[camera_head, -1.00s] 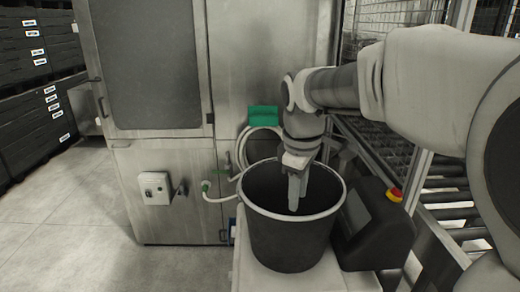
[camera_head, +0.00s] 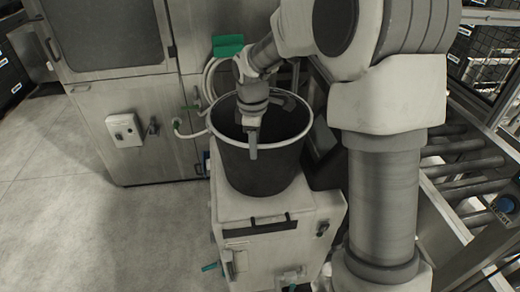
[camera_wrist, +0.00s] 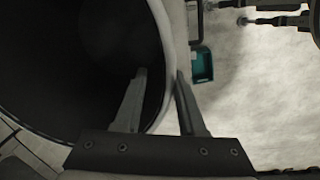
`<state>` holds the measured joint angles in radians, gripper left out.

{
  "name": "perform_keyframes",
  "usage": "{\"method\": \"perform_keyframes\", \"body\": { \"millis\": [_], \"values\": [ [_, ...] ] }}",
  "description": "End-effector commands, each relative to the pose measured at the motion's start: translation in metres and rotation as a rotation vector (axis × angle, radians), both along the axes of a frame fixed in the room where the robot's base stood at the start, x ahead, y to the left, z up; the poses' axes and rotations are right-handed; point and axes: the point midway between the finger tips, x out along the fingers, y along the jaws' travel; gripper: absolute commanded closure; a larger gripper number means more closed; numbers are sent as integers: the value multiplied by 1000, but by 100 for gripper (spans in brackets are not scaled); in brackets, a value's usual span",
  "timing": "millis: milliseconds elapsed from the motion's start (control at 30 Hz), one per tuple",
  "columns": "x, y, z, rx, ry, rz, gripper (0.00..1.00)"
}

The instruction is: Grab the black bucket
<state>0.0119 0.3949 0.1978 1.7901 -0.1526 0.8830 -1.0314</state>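The black bucket (camera_head: 262,172), with a pale rim, stands upright on a white cabinet (camera_head: 280,232). My gripper (camera_head: 252,142) points down at the bucket's near rim in the head view. In the wrist view, my gripper (camera_wrist: 160,76) is open astride the rim of the bucket (camera_wrist: 80,60). The left finger is inside the bucket, with a gap to the wall. The right finger is outside, close beside the rim; whether it touches is unclear. The bucket's inside is dark, and its contents cannot be made out.
A steel machine (camera_head: 115,90) stands behind and left, with a pale hose (camera_head: 207,85) and a green part (camera_head: 228,45) near the bucket. A roller conveyor (camera_head: 465,170) runs on the right. The floor (camera_head: 80,230) at left is clear.

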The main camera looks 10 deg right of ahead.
Motion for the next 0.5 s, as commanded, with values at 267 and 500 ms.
{"method": "perform_keyframes", "body": {
  "millis": [267,500],
  "values": [
    [2,0,-21,0,2,1,60],
    [6,-2,-56,0,3,1,60]
  ]
}}
